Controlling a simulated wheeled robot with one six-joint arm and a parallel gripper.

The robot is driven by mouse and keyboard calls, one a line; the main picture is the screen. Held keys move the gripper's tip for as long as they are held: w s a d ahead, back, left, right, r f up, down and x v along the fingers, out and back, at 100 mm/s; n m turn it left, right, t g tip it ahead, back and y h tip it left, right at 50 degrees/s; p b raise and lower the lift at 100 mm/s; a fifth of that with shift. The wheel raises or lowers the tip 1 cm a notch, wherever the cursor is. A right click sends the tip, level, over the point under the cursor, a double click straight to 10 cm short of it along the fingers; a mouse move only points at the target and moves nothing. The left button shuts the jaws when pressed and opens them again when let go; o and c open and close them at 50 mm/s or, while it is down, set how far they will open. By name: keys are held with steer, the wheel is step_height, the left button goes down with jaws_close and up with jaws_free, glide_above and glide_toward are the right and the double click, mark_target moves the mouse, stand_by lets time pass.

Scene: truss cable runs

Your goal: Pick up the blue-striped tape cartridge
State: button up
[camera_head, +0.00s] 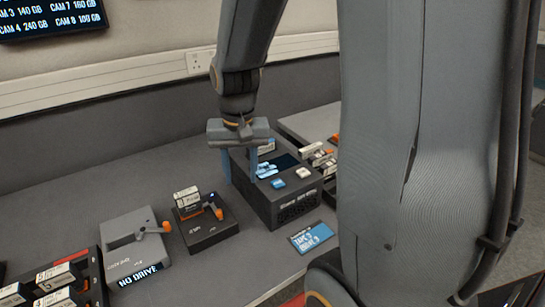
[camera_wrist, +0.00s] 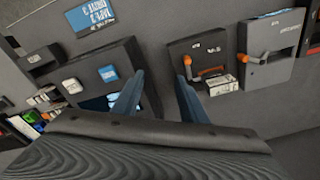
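My gripper (camera_head: 240,183) points down beside the dark box, its two blue fingers apart with nothing seen between them. The wrist view shows the same gap between the fingers (camera_wrist: 158,92). A white-labelled cartridge (camera_head: 187,198) stands in a small black dock (camera_head: 210,232) left of my gripper; it also shows in the wrist view (camera_wrist: 223,86). I cannot make out a blue stripe on it. Several more cartridges (camera_head: 55,277) sit in a rack at the lower left, and others (camera_head: 318,157) lie at the right, too small to tell their stripes.
The dark box (camera_head: 288,212) has a screen, a blue button (camera_head: 277,183) and a white button (camera_head: 303,173). A blue-and-white card (camera_head: 312,237) lies before it. A grey unit (camera_head: 135,245) with an orange lever reads "NO DRIVE". The desk behind the docks is clear.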

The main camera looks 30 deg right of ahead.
mark_target(262, 150)
steer(key=w+d+m, duration=0.2)
steer(key=w+d+r+m, duration=0.1)
steer(key=w+d, duration=0.1)
steer(key=w, duration=0.1)
steer(key=w+d+m+b, duration=0.1)
steer(key=w+m, duration=0.1)
steer(key=w, duration=0.1)
steer(key=shift+w+d+r+m, duration=0.2)
steer(key=shift+d+m, duration=0.1)
steer(key=shift+d, duration=0.1)
steer(key=w+d+m, duration=0.2)
steer(key=w+d+r+m, duration=0.1)
steer(key=w+d+m, duration=0.1)
steer(key=d, duration=0.1)
steer(key=w+d+r+m+g+b, duration=0.1)
steer(key=w+d+m, duration=0.1)
steer(key=shift+w+d+m, duration=0.35)
steer(key=shift+d+m, duration=0.05)
steer(key=shift+w+d+f, duration=0.1)
steer(key=shift+d+f, duration=0.05)
steer(key=shift+d, duration=0.05)
steer(key=shift+f, duration=0.3)
steer(key=shift+f+p, duration=1.5)
steer(key=shift+f, duration=1.9)
jaws_close()
